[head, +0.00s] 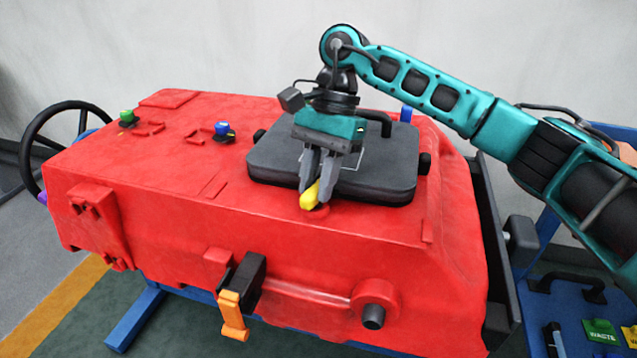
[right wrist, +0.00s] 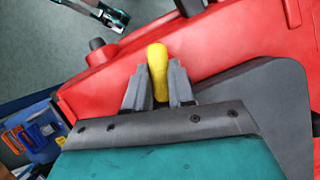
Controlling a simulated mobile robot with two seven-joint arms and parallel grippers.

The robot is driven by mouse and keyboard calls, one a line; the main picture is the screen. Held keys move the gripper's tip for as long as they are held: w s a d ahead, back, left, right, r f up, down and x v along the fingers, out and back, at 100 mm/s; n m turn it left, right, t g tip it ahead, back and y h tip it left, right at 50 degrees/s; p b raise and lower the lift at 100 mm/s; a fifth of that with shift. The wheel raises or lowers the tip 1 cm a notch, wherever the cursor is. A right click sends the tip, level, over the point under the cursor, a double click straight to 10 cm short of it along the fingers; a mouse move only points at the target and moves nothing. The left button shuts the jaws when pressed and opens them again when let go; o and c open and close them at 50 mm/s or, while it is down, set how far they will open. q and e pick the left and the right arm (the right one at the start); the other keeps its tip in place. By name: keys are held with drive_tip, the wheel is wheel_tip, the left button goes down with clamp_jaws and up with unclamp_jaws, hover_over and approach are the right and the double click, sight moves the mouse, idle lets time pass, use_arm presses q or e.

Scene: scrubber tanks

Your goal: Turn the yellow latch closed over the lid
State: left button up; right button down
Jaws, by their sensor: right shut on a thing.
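The yellow latch (head: 310,195) sits at the front edge of the dark grey lid (head: 375,190) on top of the red tank (head: 150,190). My right gripper (head: 317,190) is shut on the latch, with its fingers pointing down over the lid's front edge. In the right wrist view the yellow latch (right wrist: 158,70) stands between the two fingers and sticks out past their tips. The lid (right wrist: 275,95) lies flat beside the gripper there. The latch's base is hidden by the fingers.
A black handle (head: 378,122) rises at the lid's back. Green (head: 127,116) and blue (head: 222,129) knobs stand on the tank's left top. An orange lever (head: 233,315) hangs on the front. A blue cart (head: 590,310) stands at right.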

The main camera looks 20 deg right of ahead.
drive_tip(key=shift+f+n+g+h+b, duration=0.1)
drive_tip(key=shift+n+g+h+b, duration=0.4)
drive_tip(key=shift+n, duration=1)
drive_tip(key=c, duration=1)
unclamp_jaws()
drive_tip(key=shift+o, duration=0.2)
drive_tip(key=p+v, duration=0.4)
drive_tip(key=v, duration=0.9)
drive_tip(key=shift+s+a, duration=0.1)
drive_tip(key=shift+a, duration=0.05)
